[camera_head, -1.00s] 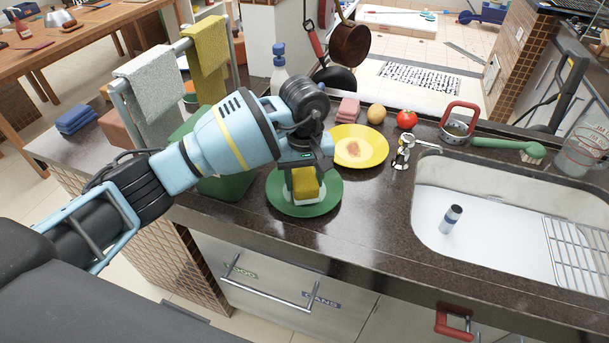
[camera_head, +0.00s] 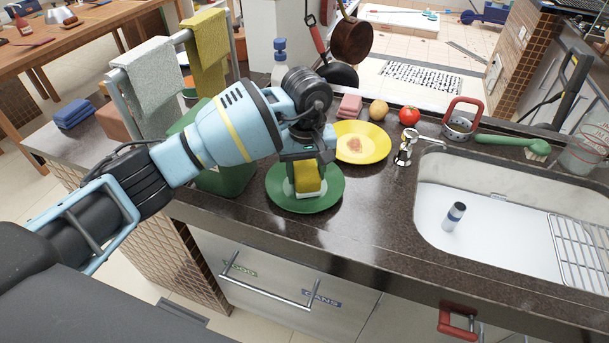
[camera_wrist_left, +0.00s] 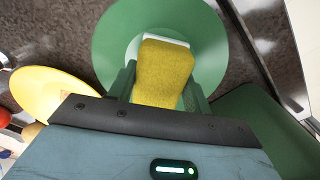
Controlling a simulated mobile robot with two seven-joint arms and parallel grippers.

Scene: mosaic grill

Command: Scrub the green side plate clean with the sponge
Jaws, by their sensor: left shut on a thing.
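The green side plate (camera_head: 325,200) lies flat on the dark counter near its front edge. My left gripper (camera_head: 305,176) is over the plate, pointing down, shut on the yellow sponge (camera_head: 308,180). The sponge has a white underside that appears to rest on the plate's middle; exact contact cannot be told. In the left wrist view the sponge (camera_wrist_left: 162,72) sits between the fingers, over the green plate (camera_wrist_left: 110,40). I see no stain on the visible part of the plate; its middle is hidden by the sponge. My right gripper is not in view.
A yellow plate (camera_head: 375,150) with a brown stain lies just behind the green plate. A chrome tap (camera_head: 405,152) and a sink (camera_head: 440,230) are to the right.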

